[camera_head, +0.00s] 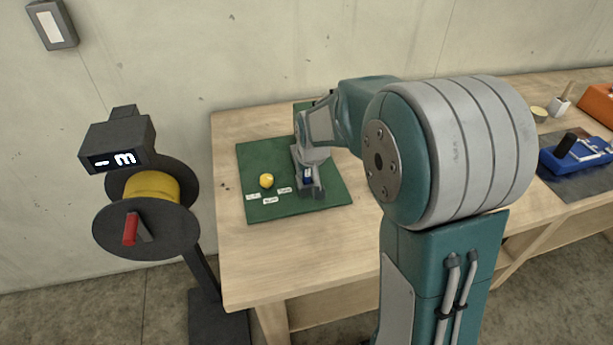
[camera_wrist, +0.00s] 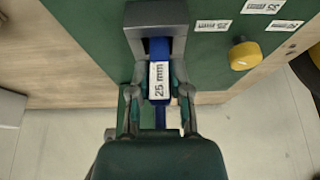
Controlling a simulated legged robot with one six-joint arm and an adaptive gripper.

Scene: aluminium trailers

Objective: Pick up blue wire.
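A blue piece (camera_wrist: 160,58) with a white "25 mm" label stands in the opening of a dark grey U-shaped holder (camera_wrist: 134,14) on the green mat. A little blue also shows in the head view (camera_head: 307,176), below my arm's end. In the wrist view my gripper (camera_wrist: 160,85) is right at the piece, one finger on each side of the label. The fingers are close to its sides; I cannot tell whether they touch. In the head view my gripper (camera_head: 308,170) is low over the mat's right part, and its fingertips are hard to make out.
The green mat (camera_head: 250,155) on the wooden table also bears a yellow knob (camera_head: 266,180) and small white labels (camera_head: 270,200). A reel of yellow wire (camera_head: 155,187) with a display stands left of the table. A blue tool (camera_head: 575,155) lies at the right.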

